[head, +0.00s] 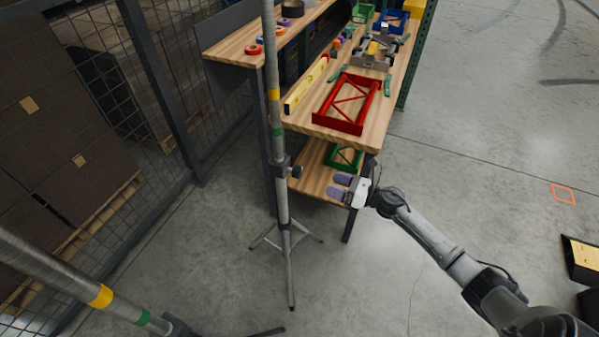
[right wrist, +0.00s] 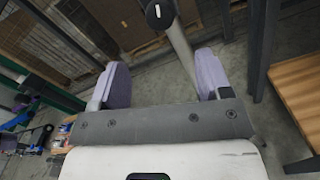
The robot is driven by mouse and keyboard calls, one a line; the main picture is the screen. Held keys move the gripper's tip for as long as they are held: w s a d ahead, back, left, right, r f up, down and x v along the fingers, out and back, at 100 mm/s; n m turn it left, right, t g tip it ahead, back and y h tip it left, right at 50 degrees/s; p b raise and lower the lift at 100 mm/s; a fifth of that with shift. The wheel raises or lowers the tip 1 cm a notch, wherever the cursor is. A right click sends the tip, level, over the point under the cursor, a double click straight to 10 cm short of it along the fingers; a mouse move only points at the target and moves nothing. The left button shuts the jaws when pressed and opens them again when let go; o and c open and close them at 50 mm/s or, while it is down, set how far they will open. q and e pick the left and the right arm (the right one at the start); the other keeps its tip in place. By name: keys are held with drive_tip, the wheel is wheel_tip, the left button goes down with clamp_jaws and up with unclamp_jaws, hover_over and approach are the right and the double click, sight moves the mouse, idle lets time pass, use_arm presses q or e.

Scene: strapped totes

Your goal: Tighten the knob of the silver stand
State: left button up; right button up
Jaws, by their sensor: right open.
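A silver stand (head: 281,205) with yellow and green bands stands upright on tripod legs in the middle of the head view. Its dark knob (head: 296,172) sticks out to the right from a black collar on the pole. In the right wrist view the knob (right wrist: 160,14) is round and black with a white mark, at the top, beyond the fingertips and between their lines. My right gripper (head: 342,187) is open and empty, its purple fingers pointing left toward the stand, apart from the knob. My left gripper is not in view.
A second banded grey pole (head: 75,278) leans across the lower left. A wooden workbench (head: 375,115) with a red frame (head: 347,104) stands behind the right gripper, with a lower shelf (head: 316,178). A mesh fence (head: 190,75) is at left. Floor at right is mostly clear.

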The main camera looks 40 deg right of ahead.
sight(301, 173)
drive_tip(key=b+x, duration=0.1)
drive_tip(key=x, duration=1)
drive_tip(key=shift+w+a, duration=0.35)
drive_tip(key=shift+w, duration=0.3)
drive_tip(key=shift+c, duration=0.3)
drive_tip(key=c, duration=0.9)
drive_tip(key=shift+o, duration=0.2)
